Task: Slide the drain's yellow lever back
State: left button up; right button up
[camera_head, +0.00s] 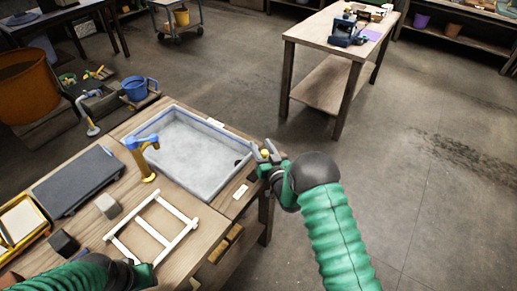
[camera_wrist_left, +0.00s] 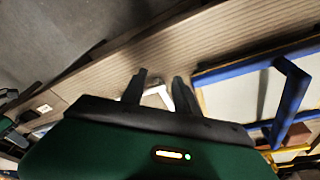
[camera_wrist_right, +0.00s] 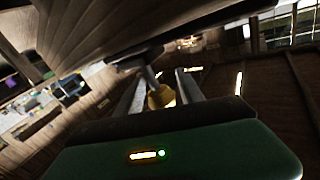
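The yellow lever (camera_head: 265,153) shows as a small yellow knob at the right side of the grey basin (camera_head: 205,190). My right gripper (camera_head: 265,149) is there with a finger on each side of it. In the right wrist view the yellow knob (camera_wrist_right: 160,97) sits between the two fingers, with a gap on its right; whether the left finger touches it is unclear. The lever's mounting is mostly hidden. A dark drain hole shows near the basin's right corner. My left gripper (camera_wrist_left: 159,82) is open and holds nothing, low over the bench by a white frame (camera_head: 153,230).
A blue tap with a yellow base (camera_head: 142,155) stands at the basin's left edge. A dark flat slab (camera_head: 78,181) and grey blocks lie on the bench's left. A second table (camera_head: 335,30) stands behind. The floor to the right is clear.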

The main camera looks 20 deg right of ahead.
pick_arm(q)
jog(key=shift+d+r, duration=0.15)
jog(key=shift+d, duration=0.7)
pick_arm(e)
jog(key=shift+o, duration=0.2)
jog(key=shift+d+f, duration=0.2)
jog(key=shift+d, duration=0.35)
pick_arm(q)
jog(key=shift+a, duration=0.65)
pick_arm(e)
jog(key=shift+a+r, duration=0.1)
jog(key=shift+a, duration=0.6)
pick_arm(q)
jog(key=shift+a, duration=0.15)
pick_arm(e)
jog(key=shift+s, duration=0.15)
pick_arm(q)
jog(key=shift+d+r, duration=0.1)
jog(key=shift+d, duration=0.4)
pick_arm(e)
jog(key=s, duration=0.2)
jog(key=s+d, duration=0.1)
jog(key=s, duration=0.4)
jog(key=shift+s+d, duration=0.15)
jog(key=shift+s, duration=0.05)
pick_arm(q)
jog(key=shift+a, duration=0.3)
jog(key=shift+d, duration=0.15)
pick_arm(e)
jog(key=s, duration=0.9)
